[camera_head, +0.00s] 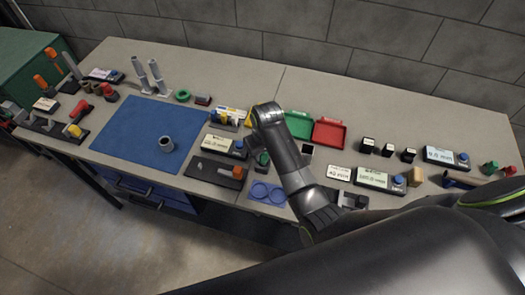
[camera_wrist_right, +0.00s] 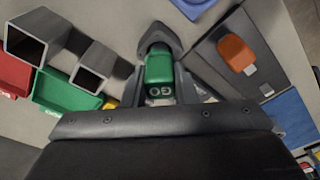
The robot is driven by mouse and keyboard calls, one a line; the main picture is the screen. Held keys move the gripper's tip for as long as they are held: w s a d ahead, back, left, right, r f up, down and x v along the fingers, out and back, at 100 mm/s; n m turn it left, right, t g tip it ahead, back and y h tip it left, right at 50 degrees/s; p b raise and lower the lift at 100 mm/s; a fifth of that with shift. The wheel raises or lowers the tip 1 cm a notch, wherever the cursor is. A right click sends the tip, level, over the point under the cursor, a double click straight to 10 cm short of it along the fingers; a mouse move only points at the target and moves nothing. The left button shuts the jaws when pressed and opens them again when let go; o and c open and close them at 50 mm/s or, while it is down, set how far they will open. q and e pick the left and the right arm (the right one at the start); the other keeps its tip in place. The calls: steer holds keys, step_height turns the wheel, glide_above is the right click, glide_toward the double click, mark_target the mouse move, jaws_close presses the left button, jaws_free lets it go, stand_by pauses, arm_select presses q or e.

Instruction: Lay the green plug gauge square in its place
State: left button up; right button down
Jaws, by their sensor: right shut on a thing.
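The green plug gauge (camera_wrist_right: 160,72) shows in the right wrist view between the two dark fingers of my right gripper (camera_wrist_right: 158,50), its "GO" marking facing the camera. My right gripper is shut on it. In the head view the right gripper (camera_head: 261,154) points down at the front middle of the bench, with a bit of green showing at its fingers. A dark board (camera_head: 207,171) with an orange-handled piece (camera_head: 238,172) lies just left of it; the board also shows in the wrist view (camera_wrist_right: 222,38). I cannot tell the gauge's place for certain. My left gripper is not in view.
Blue mat (camera_head: 130,130) with a grey ring (camera_head: 166,144) lies left. Green tray (camera_head: 298,124) and red tray (camera_head: 329,132) stand behind the right arm. Blue round outlines (camera_head: 267,193) lie at the front edge. Several blocks and displays stand to the right.

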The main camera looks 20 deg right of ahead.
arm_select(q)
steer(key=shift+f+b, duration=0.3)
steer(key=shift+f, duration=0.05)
arm_select(e)
steer(key=shift+f, duration=0.95)
steer(key=c, duration=1.1)
jaws_free()
